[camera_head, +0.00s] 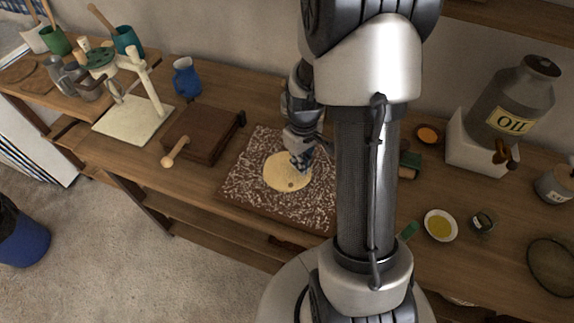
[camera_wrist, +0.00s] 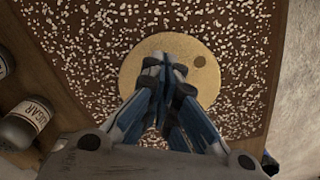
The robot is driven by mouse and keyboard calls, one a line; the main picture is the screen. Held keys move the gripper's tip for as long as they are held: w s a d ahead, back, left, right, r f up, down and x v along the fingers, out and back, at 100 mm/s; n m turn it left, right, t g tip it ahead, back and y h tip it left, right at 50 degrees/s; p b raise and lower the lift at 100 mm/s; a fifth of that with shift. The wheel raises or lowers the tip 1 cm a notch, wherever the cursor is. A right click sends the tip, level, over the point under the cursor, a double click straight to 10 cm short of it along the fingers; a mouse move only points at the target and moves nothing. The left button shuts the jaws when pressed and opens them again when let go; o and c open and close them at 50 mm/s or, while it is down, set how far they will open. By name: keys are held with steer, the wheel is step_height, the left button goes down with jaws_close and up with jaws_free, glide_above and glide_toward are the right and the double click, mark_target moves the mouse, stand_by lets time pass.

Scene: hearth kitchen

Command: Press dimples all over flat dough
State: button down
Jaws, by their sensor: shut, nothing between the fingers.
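The flat dough (camera_head: 283,180) is a round pale-yellow disc on a dark board (camera_head: 240,185) speckled with white. My gripper (camera_head: 303,165) points down over the right part of the dough. In the wrist view my gripper (camera_wrist: 166,66) is shut and empty, with its fingertips over the dough (camera_wrist: 140,70). I cannot tell whether the tips touch it. My fingers hide part of the dough.
A brown wooden box (camera_head: 203,135) and a blue jug (camera_head: 186,78) stand left of the board. An oil can (camera_head: 510,105), a bowl of yellow liquid (camera_head: 440,226) and a small glass jar (camera_head: 483,222) are at the right.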

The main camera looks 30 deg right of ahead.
steer(key=shift+f, duration=0.1)
steer(key=shift+f+b, duration=0.7)
steer(key=shift+f, duration=0.15)
steer(key=shift+f, duration=0.1)
stand_by(0.9)
steer(key=shift+r+p, duration=0.85)
steer(key=shift+r, duration=0.2)
steer(key=shift+w+d, duration=0.3)
steer(key=shift+w, duration=0.3)
steer(key=shift+w+d, duration=0.3)
steer(key=shift+w, duration=0.3)
steer(key=shift+w+d, duration=0.3)
steer(key=shift+w, duration=0.3)
